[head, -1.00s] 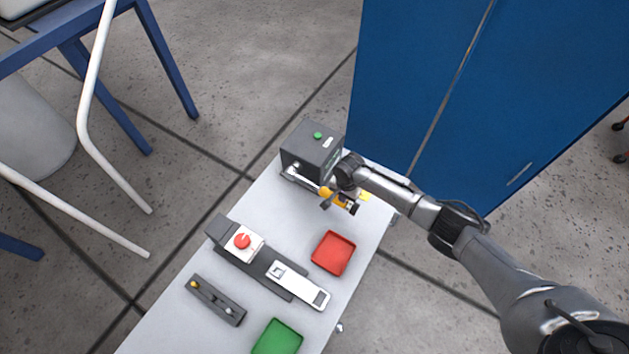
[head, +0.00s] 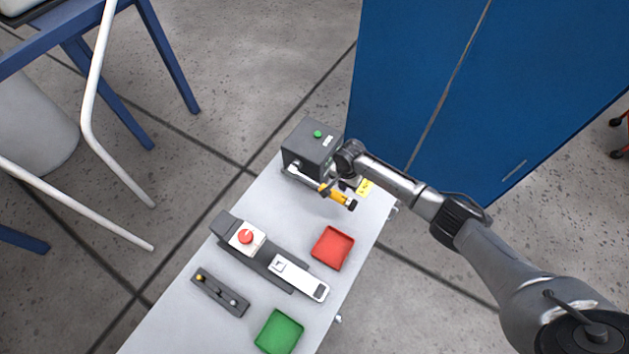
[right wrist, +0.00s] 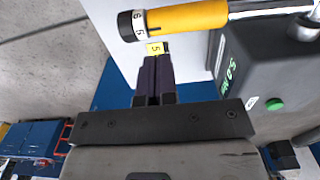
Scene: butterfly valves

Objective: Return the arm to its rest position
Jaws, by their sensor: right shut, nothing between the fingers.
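My right arm (head: 405,190) reaches in from the lower right over the far end of the table. My right gripper (head: 347,186) is beside the handle with the yellow grip (head: 332,192), which extends from the dark grey box (head: 312,147). In the right wrist view the gripper (right wrist: 153,60) has its dark fingers together with nothing between them. The yellow grip (right wrist: 188,17) with its black numbered end lies just beyond the fingertips, and they look apart. The box (right wrist: 262,75) there has a green button and a lit green display. My left gripper is not in view.
On the white table (head: 190,318) stand a red tray (head: 332,248), a green tray (head: 279,332), a unit with a red button (head: 246,237) and a small dark switch strip (head: 220,292). A blue cabinet (head: 430,80) stands behind. A yellow card (head: 364,187) lies near the gripper.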

